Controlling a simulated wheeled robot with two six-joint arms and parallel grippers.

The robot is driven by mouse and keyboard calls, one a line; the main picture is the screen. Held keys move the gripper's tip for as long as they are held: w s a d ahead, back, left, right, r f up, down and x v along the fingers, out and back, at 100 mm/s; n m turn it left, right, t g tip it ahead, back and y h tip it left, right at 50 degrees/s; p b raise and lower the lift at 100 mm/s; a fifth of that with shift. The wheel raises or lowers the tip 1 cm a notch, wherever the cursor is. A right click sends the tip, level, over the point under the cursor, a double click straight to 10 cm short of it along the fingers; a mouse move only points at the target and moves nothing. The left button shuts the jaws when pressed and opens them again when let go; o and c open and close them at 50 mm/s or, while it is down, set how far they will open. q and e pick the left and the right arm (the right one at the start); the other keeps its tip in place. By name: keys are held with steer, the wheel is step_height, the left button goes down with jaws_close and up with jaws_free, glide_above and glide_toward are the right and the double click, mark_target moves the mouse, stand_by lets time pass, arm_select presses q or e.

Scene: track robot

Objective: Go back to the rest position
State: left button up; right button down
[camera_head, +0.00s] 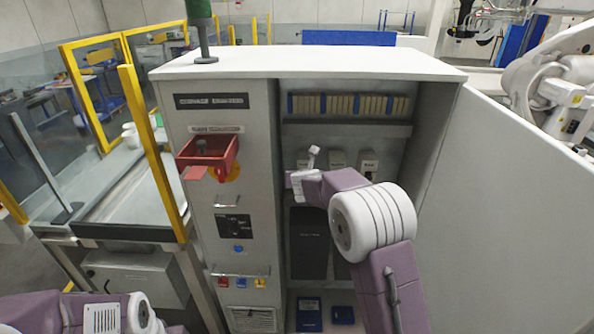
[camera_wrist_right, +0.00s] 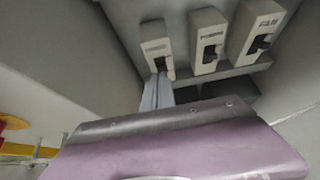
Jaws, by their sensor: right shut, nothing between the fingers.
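My right arm reaches into the open grey cabinet (camera_head: 445,80) in the head view. My right gripper (camera_head: 313,153) is shut and empty, in front of the row of breaker switches. In the right wrist view the closed fingers (camera_wrist_right: 160,85) point at the leftmost switch (camera_wrist_right: 155,48) and appear very close to it; I cannot tell whether they touch. A middle switch (camera_wrist_right: 207,38) and a right switch labelled FAN (camera_wrist_right: 262,32) stand beside it. Part of my left arm shows at the lower left of the head view; its gripper is out of view.
The open cabinet door (camera_head: 510,190) stands to the right of my arm. A red box (camera_head: 208,152) juts from the left panel. A terminal strip (camera_head: 350,105) runs above the switches. Blue items (camera_head: 309,314) lie at the cabinet bottom. A yellow-framed fence (camera_head: 150,150) stands left.

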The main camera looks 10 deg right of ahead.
steer(key=s+a+r+n+y+b, duration=0.1)
steer(key=s+a+n+y+b, duration=0.15)
steer(key=s+n, duration=0.45)
steer(key=s+f+n+g, duration=0.3)
steer(key=s+f+n, duration=0.3)
steer(key=s+n, duration=0.4)
steer(key=s+a+f+n+g, duration=0.1)
steer(key=s+f+n+g, duration=0.3)
steer(key=s+n, duration=0.7)
steer(key=s+f+n+g+y, duration=0.1)
steer(key=s+f+n+g, duration=0.2)
steer(key=s+f+n, duration=0.6)
steer(key=shift+s+a+n+b, duration=0.25)
steer(key=shift+s+n+b, duration=0.2)
steer(key=shift+s+n, duration=0.65)
